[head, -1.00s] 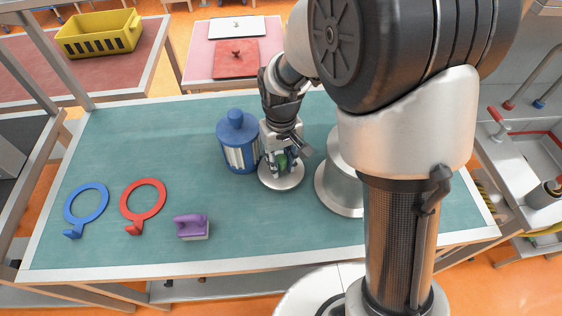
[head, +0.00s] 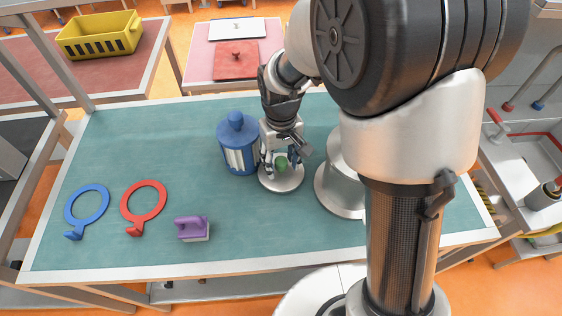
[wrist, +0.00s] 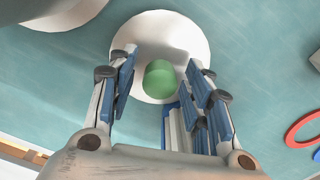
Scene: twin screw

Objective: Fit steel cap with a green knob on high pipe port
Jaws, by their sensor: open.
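The steel cap (head: 285,181) lies on the teal table, a round pale disc with a green knob (head: 281,163) on top. In the wrist view the cap (wrist: 185,45) and its knob (wrist: 159,73) show between and beyond my fingers. My gripper (head: 280,160) is open above the cap, its fingers on either side of the knob with gaps showing. I cannot make out a high pipe port for sure in these frames.
A blue lantern-like canister (head: 237,145) stands just left of the cap. A large steel cylinder (head: 340,185) stands close on the right, partly hidden by my arm. Blue (head: 87,205) and red (head: 144,201) rings and a purple-handled block (head: 192,228) lie left. The table's back left is clear.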

